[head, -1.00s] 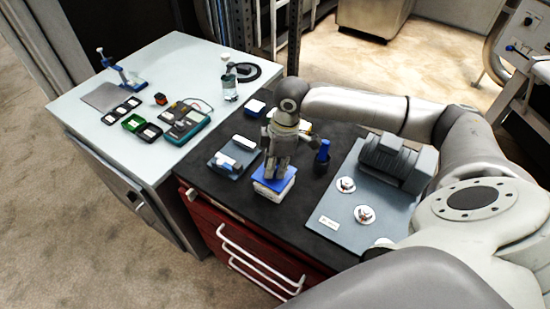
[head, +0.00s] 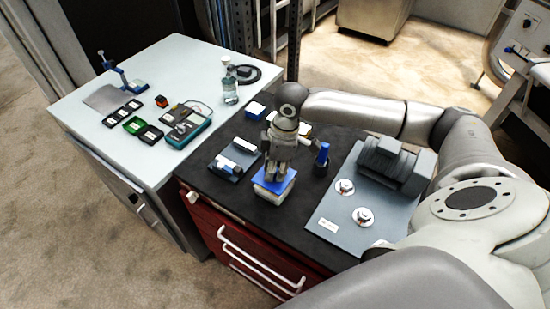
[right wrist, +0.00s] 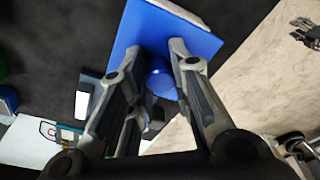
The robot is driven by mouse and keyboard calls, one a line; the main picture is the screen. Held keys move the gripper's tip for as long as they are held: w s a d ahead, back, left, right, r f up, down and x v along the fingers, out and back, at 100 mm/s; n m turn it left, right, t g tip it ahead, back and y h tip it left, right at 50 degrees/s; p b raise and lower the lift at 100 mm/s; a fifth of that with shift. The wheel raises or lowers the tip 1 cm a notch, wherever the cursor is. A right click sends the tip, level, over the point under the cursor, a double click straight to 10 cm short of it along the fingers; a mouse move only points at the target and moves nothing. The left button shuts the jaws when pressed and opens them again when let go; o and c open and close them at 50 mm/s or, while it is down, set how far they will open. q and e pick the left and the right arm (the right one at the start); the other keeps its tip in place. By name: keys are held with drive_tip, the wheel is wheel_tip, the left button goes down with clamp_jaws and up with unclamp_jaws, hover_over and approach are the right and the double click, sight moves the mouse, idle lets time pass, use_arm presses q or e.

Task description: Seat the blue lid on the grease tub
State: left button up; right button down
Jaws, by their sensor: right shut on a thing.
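The blue lid (head: 287,184) is a flat square plate over the pale grease tub (head: 272,194) near the front of the dark worktop. My right gripper (head: 276,178) points down and is shut on the lid's round knob. In the right wrist view the knob (right wrist: 161,80) lies between the two fingers and the blue plate (right wrist: 140,35) spreads beyond them. A pale strip of the tub (right wrist: 185,10) shows past the plate's far edge. The fingers hide part of the lid, and I cannot tell whether it is fully down on the rim. My left gripper is not in view.
A grey tray (head: 235,162) with pale items lies left of the tub. A blue-topped bottle (head: 322,154) stands close on the right. A grey plate (head: 330,215) with a dark motor-like block (head: 395,162) fills the worktop's right. The front edge is close.

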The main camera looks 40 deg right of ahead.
drive_tip(key=shift+f, duration=0.7)
drive_tip(key=shift+f+p, duration=0.35)
drive_tip(key=shift+p, duration=0.05)
idle(0.6)
drive_tip(key=c, duration=1.2)
unclamp_jaws()
drive_tip(key=shift+c, duration=0.2)
drive_tip(key=shift+o, duration=0.5)
drive_tip(key=o, duration=0.3)
drive_tip(key=shift+r, duration=0.1)
